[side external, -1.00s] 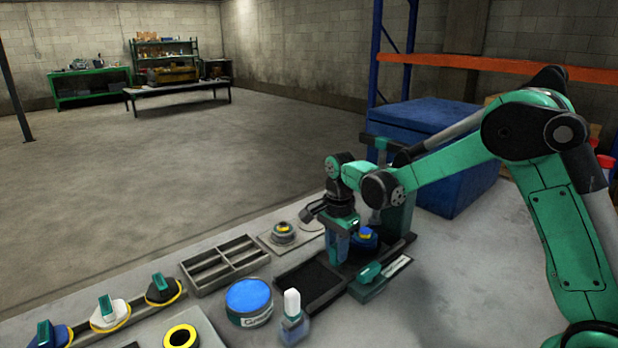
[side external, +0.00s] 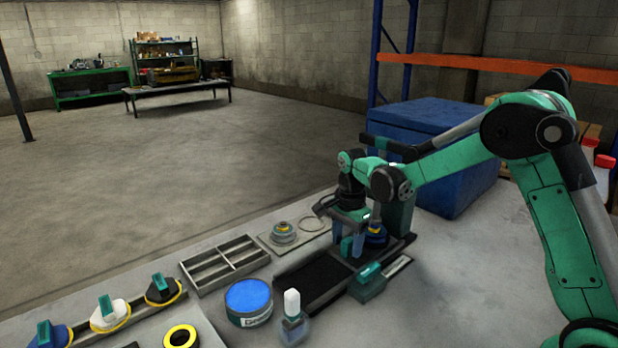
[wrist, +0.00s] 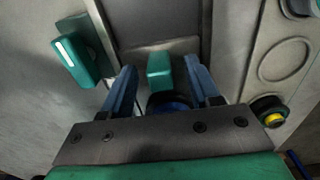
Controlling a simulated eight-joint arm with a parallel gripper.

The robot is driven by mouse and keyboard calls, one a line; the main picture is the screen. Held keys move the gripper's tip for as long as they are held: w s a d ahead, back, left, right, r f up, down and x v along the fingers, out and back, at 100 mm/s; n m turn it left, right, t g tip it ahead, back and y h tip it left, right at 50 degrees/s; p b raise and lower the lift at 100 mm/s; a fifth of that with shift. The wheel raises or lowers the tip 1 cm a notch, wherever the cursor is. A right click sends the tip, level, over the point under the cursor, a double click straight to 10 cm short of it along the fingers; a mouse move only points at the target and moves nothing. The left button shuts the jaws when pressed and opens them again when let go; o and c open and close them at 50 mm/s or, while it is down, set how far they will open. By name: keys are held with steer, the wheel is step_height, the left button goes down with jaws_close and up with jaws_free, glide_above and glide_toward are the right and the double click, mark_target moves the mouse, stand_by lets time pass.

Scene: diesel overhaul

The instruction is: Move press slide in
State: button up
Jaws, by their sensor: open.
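The press (side external: 400,212) is a green frame at the far end of a dark track (side external: 312,280). Its slide carries a blue round part with a yellow ring (side external: 376,232), at the press end of the track, partly hidden by my arm. In the wrist view a green upright block (wrist: 160,72), seemingly the slide's handle, stands between my fingers, with a dark blue round part (wrist: 168,103) just below it. My gripper (wrist: 162,80) is open, its blue fingers apart on either side of the block. In the side view my gripper (side external: 352,246) is low over the track.
A green block with a light strip (side external: 368,280) stands beside the track. A plate with a ringed part (side external: 283,233), a grey divided tray (side external: 225,264), a blue-topped tin (side external: 248,300) and a white-capped bottle (side external: 292,318) are nearby. A blue chest (side external: 440,150) stands behind.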

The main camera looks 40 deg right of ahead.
steer(key=shift+r, duration=2.75)
steer(key=shift+r, duration=0.15)
steer(key=shift+r, duration=1.85)
steer(key=shift+s+a+r+n, duration=0.2)
steer(key=shift+a+r+n, duration=0.05)
steer(key=shift+n, duration=0.05)
steer(key=s+a+n+t, duration=0.7)
steer(key=s+n, duration=0.4)
steer(key=n, duration=0.6)
steer(key=shift+s+a+f, duration=0.15)
steer(key=shift+s+a, duration=0.05)
steer(key=shift+a, duration=0.2)
